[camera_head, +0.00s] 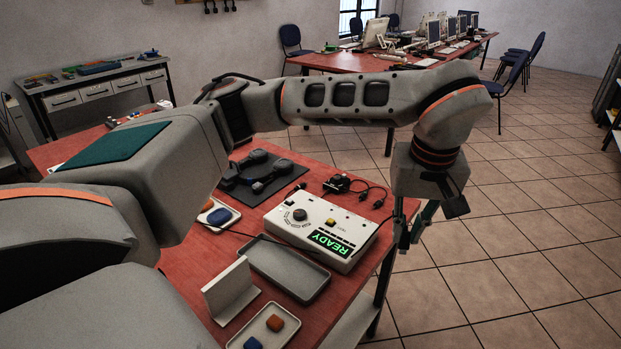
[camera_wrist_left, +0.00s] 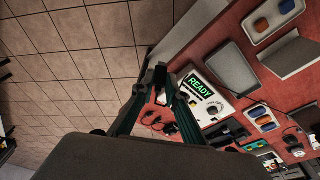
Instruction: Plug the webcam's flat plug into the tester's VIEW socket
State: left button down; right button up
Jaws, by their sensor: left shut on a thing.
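The white tester (camera_head: 320,228) lies on the red table, its green READY display lit. It also shows in the wrist view (camera_wrist_left: 208,92). I cannot read its socket labels. My left gripper (camera_head: 404,240) is beyond the tester's right end, over the table's edge, pointing down. In the wrist view its fingers (camera_wrist_left: 163,84) are closed on a small dark piece, too small to identify surely as the flat plug. A black device with cables (camera_head: 338,184) lies behind the tester; I cannot tell whether it is the webcam. My right gripper is not in view.
A grey tray (camera_head: 284,268), a pale angled stand (camera_head: 230,290) and a small tray with orange and blue blocks (camera_head: 262,330) lie in front of the tester. Several black devices sit on a dark mat (camera_head: 238,190). Tiled floor (camera_head: 470,270) is open to the right.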

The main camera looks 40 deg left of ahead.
pick_arm(q)
jog(key=w+a+f+m+t+b, duration=0.1)
jog(key=a+f+m+t+b, duration=0.1)
jog(key=a, duration=0.4)
jog(key=w+a+f+m+t+b, duration=0.1)
jog(key=w+a+f+t+b, duration=0.1)
jog(key=a, duration=0.4)
jog(key=w+a+f+m+t+b, duration=0.2)
jog(key=a+f, duration=0.1)
jog(key=a, duration=0.3)
jog(key=shift+a+f+m+b, duration=0.3)
jog(key=shift+a+f, duration=0.05)
jog(key=a, duration=0.7)
jog(key=shift+s+a, duration=0.2)
jog(key=shift+a, duration=0.2)
jog(key=w+a+r, duration=0.1)
jog(key=a+r, duration=0.3)
jog(key=a, duration=0.1)
jog(key=shift+t, duration=0.3)
jog(key=shift+w+f, duration=0.15)
jog(key=shift+f, duration=1.1)
jog(key=shift+w+f, duration=0.1)
jog(key=shift+f, duration=1.15)
jog(key=shift+d, duration=0.1)
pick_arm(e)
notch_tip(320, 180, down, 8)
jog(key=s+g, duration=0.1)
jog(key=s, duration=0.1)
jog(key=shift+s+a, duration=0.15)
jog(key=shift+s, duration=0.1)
